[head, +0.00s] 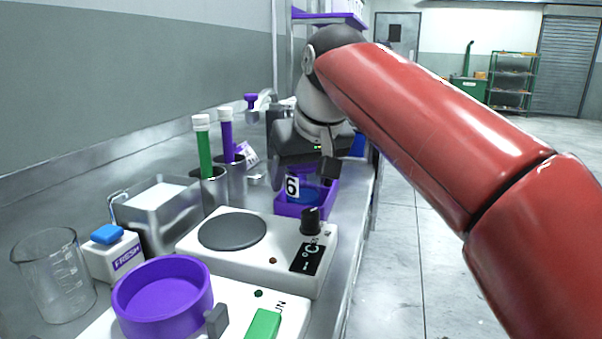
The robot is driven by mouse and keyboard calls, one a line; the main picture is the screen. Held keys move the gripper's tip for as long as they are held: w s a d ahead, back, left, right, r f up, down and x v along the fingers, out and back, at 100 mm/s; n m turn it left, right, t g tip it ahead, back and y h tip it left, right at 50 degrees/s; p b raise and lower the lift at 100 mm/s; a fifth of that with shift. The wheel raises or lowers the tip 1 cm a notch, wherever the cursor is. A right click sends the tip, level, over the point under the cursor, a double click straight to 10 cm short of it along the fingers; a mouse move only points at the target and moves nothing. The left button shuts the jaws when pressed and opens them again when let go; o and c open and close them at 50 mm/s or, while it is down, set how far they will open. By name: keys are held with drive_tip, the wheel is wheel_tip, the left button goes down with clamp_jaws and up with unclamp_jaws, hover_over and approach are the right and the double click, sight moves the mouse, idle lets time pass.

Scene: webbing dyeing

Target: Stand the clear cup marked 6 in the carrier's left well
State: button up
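The clear cup marked 6 (292,187) is at the purple carrier (289,208), below my gripper, in the head view. Its white label with a black 6 faces me; its clear walls are hard to make out. The label is toward the left side of the carrier. I cannot tell whether the cup's base rests in the left well or hangs above it. My gripper (304,176) points down, with dark fingers on either side of the cup. Whether they press on it is not clear. Something blue shows inside the carrier at the right.
A white hot plate (258,240) stands in front of the carrier. To the left are a metal basin (160,215), metal beakers with green (204,150) and purple (227,140) tubes, a FRESH box (112,258) and a glass beaker (55,275). A purple dish (163,298) is nearest. The bench edge runs along the right.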

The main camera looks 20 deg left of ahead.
drive_tip(key=shift+d+r, duration=0.1)
drive_tip(key=shift+r, duration=0.3)
drive_tip(key=p+v, duration=0.2)
drive_tip(key=v, duration=0.9)
drive_tip(key=shift+s+r, duration=0.15)
drive_tip(key=shift+s, duration=0.05)
drive_tip(key=shift+d, duration=0.2)
drive_tip(key=s+d+f+m+t+h, duration=0.1)
drive_tip(key=d+f+m+h, duration=0.15)
drive_tip(key=d+f, duration=0.7)
drive_tip(key=s+d+f+m+t+h, duration=0.1)
drive_tip(key=s+d+f+m, duration=0.15)
drive_tip(key=d+f, duration=0.7)
drive_tip(key=s+d+f+m, duration=0.4)
drive_tip(key=s+d+f, duration=0.4)
drive_tip(key=d+f, duration=0.5)
drive_tip(key=shift+d+h, duration=0.3)
drive_tip(key=shift+h, duration=0.15)
drive_tip(key=shift+s+a+r, duration=0.1)
